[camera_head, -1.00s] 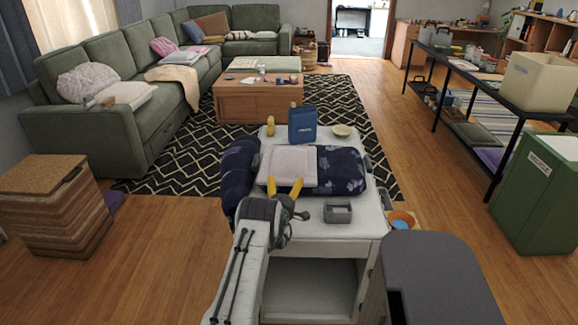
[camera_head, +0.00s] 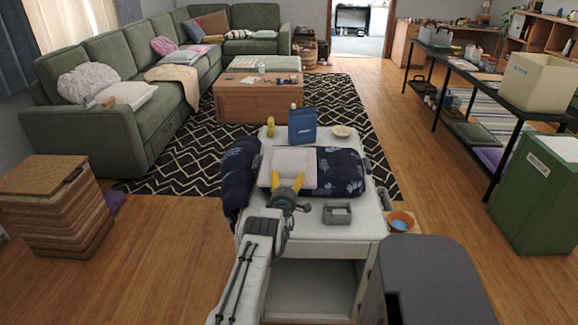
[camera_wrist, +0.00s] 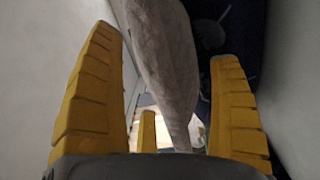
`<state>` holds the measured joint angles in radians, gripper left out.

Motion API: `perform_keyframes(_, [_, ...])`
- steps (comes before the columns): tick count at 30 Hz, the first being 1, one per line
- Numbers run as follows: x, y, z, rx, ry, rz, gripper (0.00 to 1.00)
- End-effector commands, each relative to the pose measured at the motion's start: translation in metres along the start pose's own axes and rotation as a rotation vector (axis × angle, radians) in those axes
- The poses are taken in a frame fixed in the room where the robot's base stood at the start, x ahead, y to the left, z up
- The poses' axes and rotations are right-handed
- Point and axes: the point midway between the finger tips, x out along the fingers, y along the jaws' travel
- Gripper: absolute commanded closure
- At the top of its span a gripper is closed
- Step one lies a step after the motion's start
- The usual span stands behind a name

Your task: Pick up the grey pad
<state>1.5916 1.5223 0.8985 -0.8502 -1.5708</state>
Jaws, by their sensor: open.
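The grey pad (camera_head: 288,160) is a pale, flat, soft-looking square. It lies on a folded navy patterned cloth (camera_head: 342,172) on the white cabinet top. My gripper (camera_head: 287,177), with yellow fingers, is open at the pad's near edge, and the fingertips overlap that edge in the head view. In the wrist view a grey, fabric-like edge (camera_wrist: 165,55), which looks like the pad, runs between the open fingers, with dark cloth to its right. I cannot tell whether the fingers touch it.
A blue bag (camera_head: 302,126), a yellow bottle (camera_head: 271,127) and a beige bowl (camera_head: 342,131) stand behind the cloth. A small grey tray (camera_head: 337,214) sits to the right of my gripper. An orange bowl (camera_head: 401,222) is at the right side.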

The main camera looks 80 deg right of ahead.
Motion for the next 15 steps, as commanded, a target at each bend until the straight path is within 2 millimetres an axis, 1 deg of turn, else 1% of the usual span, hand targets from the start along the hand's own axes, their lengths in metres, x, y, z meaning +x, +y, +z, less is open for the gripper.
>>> perform_keyframes(6, [0.0057, 0.0004, -0.0002, 0.000, 0.000, 0.000, 0.16])
perform_keyframes(15, [0.0068, 0.0004, -0.0002, 0.000, 0.000, 0.000, 0.16])
